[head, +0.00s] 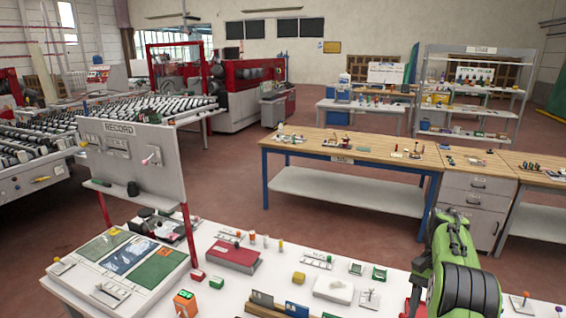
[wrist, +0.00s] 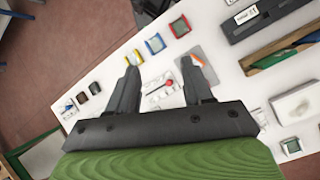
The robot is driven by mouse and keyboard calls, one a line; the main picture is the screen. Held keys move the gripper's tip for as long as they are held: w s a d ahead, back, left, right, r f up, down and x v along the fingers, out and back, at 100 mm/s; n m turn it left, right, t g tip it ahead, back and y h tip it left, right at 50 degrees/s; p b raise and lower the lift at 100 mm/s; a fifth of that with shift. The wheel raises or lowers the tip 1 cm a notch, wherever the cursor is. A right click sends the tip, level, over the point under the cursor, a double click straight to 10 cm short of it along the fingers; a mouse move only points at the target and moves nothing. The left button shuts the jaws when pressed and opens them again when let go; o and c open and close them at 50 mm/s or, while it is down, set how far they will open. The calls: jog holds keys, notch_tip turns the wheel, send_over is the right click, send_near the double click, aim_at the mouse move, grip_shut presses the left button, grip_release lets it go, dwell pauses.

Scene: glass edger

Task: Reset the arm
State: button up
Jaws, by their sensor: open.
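My gripper (wrist: 161,66) shows in the wrist view with its two black fingers spread apart and nothing held between them. It hangs over the white table (wrist: 118,58). A white piece with a red knob (wrist: 170,84) lies below, seen between the fingers. A grey card with an orange and white mark (wrist: 205,75) lies partly behind the right finger. In the head view my green arm stands at the lower right, over the right part of the white table (head: 400,297). My fingers cannot be made out there.
The table holds a red box (head: 232,256), a white block (head: 333,289) and many small items. A grey panel marked RECORD (head: 130,160) stands at its left. A wooden-topped workbench (head: 340,150) stands behind, with open floor between. Shelves (head: 475,95) stand farther back.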

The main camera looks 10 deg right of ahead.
jog(key=s+a+r+n+t+h+b, duration=0.4)
jog(key=a+r, duration=0.5)
jog(key=a, duration=0.5)
jog(key=s+a+f+n+t+b, duration=0.1)
jog(key=s+a+f+n+t, duration=0.1)
jog(key=s+a, duration=0.3)
jog(key=s+a+f+n+t+b, duration=0.2)
jog(key=s+a+f+n+t, duration=0.1)
jog(key=s, duration=0.7)
jog(key=shift+s+a+f+n+t+y, duration=0.15)
jog(key=shift+a+f+n+t+y, duration=0.2)
jog(key=shift+a+n+t, duration=0.55)
jog(key=shift+a+r, duration=0.1)
jog(key=shift+a, duration=0.15)
